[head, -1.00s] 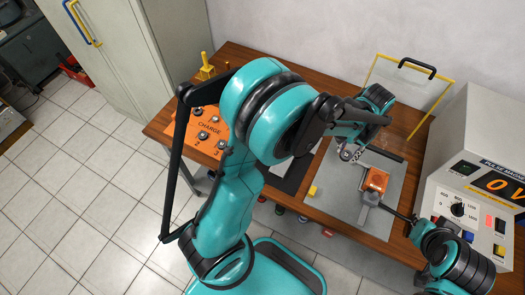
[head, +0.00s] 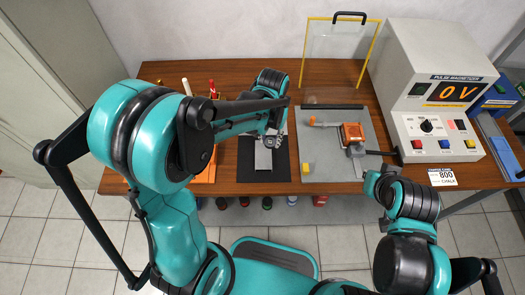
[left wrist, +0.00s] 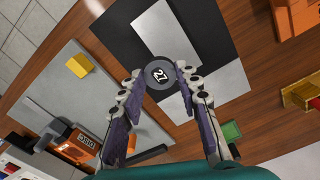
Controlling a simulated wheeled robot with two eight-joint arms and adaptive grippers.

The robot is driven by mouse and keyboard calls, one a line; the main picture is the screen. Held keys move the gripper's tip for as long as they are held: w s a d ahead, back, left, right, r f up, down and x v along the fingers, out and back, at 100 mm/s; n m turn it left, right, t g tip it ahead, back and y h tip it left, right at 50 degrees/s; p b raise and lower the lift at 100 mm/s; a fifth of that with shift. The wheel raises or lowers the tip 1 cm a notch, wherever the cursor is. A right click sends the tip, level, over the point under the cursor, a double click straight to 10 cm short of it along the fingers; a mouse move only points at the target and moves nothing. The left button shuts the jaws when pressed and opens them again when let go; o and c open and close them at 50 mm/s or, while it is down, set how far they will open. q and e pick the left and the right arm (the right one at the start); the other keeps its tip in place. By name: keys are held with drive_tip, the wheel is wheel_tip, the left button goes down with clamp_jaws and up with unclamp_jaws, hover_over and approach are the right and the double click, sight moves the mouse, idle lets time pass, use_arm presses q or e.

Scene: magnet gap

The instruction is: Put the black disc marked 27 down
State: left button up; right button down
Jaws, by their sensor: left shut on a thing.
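The black disc marked 27 (left wrist: 159,73) is between the fingertips of my left gripper (left wrist: 160,76) in the left wrist view, its white number facing the camera. My left gripper is shut on it. In the head view my left gripper (head: 273,140) points down over the black mat (head: 263,175) and its pale grey plate (head: 263,159). The mat (left wrist: 115,28) and plate (left wrist: 205,35) lie behind the disc in the left wrist view. I cannot tell the disc's height above them.
A grey board (head: 330,172) with an orange clamp-like device (head: 353,134) and a yellow block (head: 306,168) lies right of the mat. The pulse magnetizer (head: 425,85), reading 0 V, stands farther right. A yellow-framed clear screen (head: 340,50) stands behind. An orange panel (head: 205,172) is left.

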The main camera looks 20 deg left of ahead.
sight(263, 154)
use_arm(q)
drive_tip(key=shift+s+a+f+b, duration=0.3)
drive_tip(key=shift+s+a+f, duration=0.35)
drive_tip(key=shift+a+f, duration=0.25)
wheel_tip(263, 154, down, 4)
drive_tip(key=shift+r+b, duration=0.1)
drive_tip(key=shift+b, duration=0.8)
drive_tip(key=o, duration=1.1)
drive_tip(key=shift+r, duration=0.15)
